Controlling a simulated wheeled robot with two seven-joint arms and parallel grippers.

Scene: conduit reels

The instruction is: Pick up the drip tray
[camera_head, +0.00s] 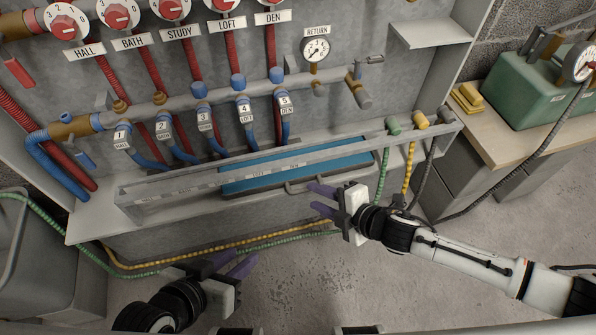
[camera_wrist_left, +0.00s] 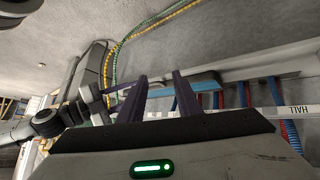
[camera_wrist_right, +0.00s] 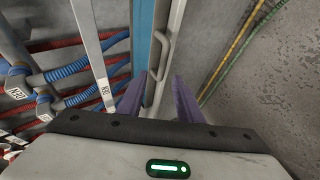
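The drip tray is a long, shallow blue tray (camera_head: 255,176) with a grey front edge and a bar handle, lying on the ledge below the pipe manifold. It also shows in the right wrist view (camera_wrist_right: 143,35), its handle (camera_wrist_right: 163,50) ahead of the fingertips and roughly between them. My right gripper (camera_head: 318,200) is open and empty, just in front of the tray's right part. My left gripper (camera_head: 238,262) is open and empty, lower and to the left, apart from the tray. In the left wrist view, part of the blue tray (camera_wrist_left: 203,84) lies beyond the fingertips.
A grey label rail (camera_head: 160,187) crosses above the tray and hides part of it. Blue and red pipes with numbered tags hang behind. Green and yellow hoses (camera_head: 408,165) drop at the right and run along the floor. A bench with a green box (camera_head: 540,90) stands right.

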